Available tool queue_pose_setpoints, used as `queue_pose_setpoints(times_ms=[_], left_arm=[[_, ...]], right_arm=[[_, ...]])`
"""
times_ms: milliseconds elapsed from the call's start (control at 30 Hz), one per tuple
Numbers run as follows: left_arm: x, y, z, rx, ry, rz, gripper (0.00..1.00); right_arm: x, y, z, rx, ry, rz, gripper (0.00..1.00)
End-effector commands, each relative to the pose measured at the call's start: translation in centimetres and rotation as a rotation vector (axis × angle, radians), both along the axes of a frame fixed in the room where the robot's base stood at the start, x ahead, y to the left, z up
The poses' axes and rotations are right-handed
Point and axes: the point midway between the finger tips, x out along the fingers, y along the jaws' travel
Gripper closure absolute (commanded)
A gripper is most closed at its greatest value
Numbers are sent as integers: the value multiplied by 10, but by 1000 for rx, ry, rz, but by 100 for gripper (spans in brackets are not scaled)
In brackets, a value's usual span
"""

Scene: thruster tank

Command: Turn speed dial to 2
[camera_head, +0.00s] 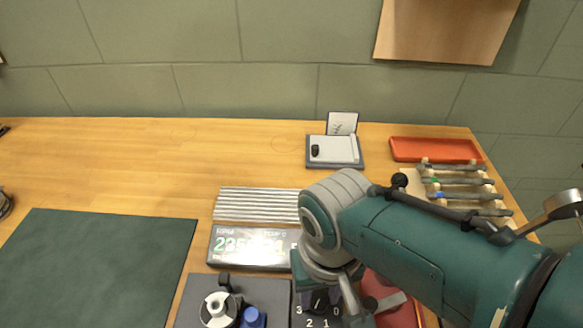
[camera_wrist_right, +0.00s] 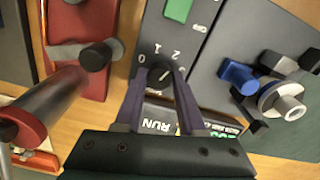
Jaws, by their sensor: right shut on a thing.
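The speed dial is a small dark knob (camera_wrist_right: 160,74) on a dark control panel (camera_wrist_right: 152,35), with the numbers 0, 1 and 2 printed around it. In the head view the dial (camera_head: 319,299) is partly hidden by my right arm, and 3, 0, 2 and 1 show around it. My right gripper (camera_wrist_right: 161,78) is shut on the knob, its two fingers on either side. In the head view my right gripper (camera_head: 325,287) reaches down over the panel. I cannot tell the pointer's exact setting. My left gripper is not in view.
A lit RPM display (camera_head: 250,247) stands behind the panel. A grey unit with a blue knob (camera_wrist_right: 237,76) is beside it. A red block with a lever (camera_wrist_right: 72,75) is close on the other side. A green switch (camera_wrist_right: 178,10) is on the panel. A dark mat (camera_head: 95,265) lies left.

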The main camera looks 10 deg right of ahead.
Motion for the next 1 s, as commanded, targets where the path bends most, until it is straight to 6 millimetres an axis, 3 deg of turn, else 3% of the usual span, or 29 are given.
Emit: queue_pose_setpoints(times_ms=[467,500,733,1000], left_arm=[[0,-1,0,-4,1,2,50],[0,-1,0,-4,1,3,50],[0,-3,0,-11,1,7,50],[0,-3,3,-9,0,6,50]], right_arm=[[1,0,0,1,-2,-12,100],[1,0,0,0,-2,-12,57],[0,0,0,0,-1,-12,31],[0,0,3,0,-1,-12,31]])
